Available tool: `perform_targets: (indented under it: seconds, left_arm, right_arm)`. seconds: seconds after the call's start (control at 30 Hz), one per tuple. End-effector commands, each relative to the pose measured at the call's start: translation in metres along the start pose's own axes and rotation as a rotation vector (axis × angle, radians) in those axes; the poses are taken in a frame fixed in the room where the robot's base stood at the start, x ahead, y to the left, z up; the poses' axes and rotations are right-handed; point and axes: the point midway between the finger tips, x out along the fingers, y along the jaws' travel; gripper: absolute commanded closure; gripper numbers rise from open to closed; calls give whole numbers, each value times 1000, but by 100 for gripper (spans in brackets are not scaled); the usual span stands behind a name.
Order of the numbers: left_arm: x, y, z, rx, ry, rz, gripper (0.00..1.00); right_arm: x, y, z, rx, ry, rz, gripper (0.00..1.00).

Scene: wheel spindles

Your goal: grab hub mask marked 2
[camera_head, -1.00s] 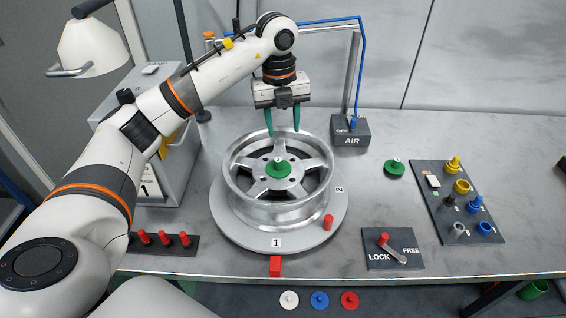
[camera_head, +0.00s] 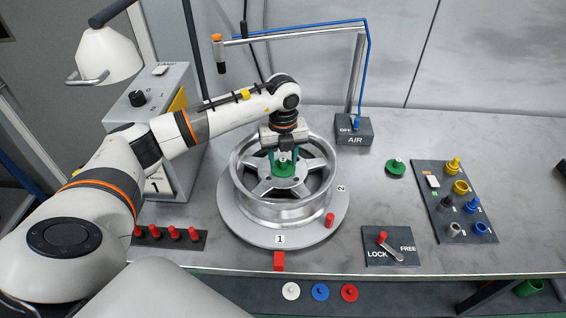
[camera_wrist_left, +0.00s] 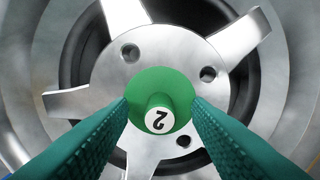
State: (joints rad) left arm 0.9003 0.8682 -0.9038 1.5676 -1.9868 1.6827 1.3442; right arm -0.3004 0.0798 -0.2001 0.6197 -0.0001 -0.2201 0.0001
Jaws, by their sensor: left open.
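The green hub mask marked 2 (camera_wrist_left: 160,95) sits at the centre of the silver wheel (camera_wrist_left: 150,48) in the left wrist view. It also shows in the head view (camera_head: 284,169), partly covered by my gripper. My left gripper (camera_head: 284,158) points straight down over it. Its two green fingers (camera_wrist_left: 160,122) are open, one on each side of the mask's knob. Whether they touch the knob I cannot tell. The wheel lies flat on a round grey turntable (camera_head: 262,234) with labels 1 and 2. My right gripper is not in view.
A second green mask (camera_head: 395,167) lies on the bench to the right. A board (camera_head: 425,185) of coloured caps, a LOCK/FREE lever plate (camera_head: 393,258) and the AIR box (camera_head: 352,139) stand nearby. Red pegs (camera_head: 174,233) stand front left. The air pipe (camera_head: 290,37) arches behind the arm.

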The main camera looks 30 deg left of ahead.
Motion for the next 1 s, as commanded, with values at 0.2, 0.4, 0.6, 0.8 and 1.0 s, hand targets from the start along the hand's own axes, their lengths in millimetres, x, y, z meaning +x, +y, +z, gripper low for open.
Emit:
perform_targets:
  seconds: [0.2, 0.4, 0.6, 0.8, 1.0]
  left_arm:
    - [6, 0, 0, 0, 1, 2, 55]
    - [5, 0, 0, 0, 1, 1, 75]
    - [5, 0, 0, 0, 1, 1, 100]
    - [4, 0, 0, 0, 1, 1, 100]
    - [-16, 1, -1, -1, 5, 4, 100]
  right_arm:
    - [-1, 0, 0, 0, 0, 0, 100]
    - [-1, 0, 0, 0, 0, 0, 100]
    - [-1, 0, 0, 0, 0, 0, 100]
    - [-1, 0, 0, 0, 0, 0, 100]
    - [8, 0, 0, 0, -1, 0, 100]
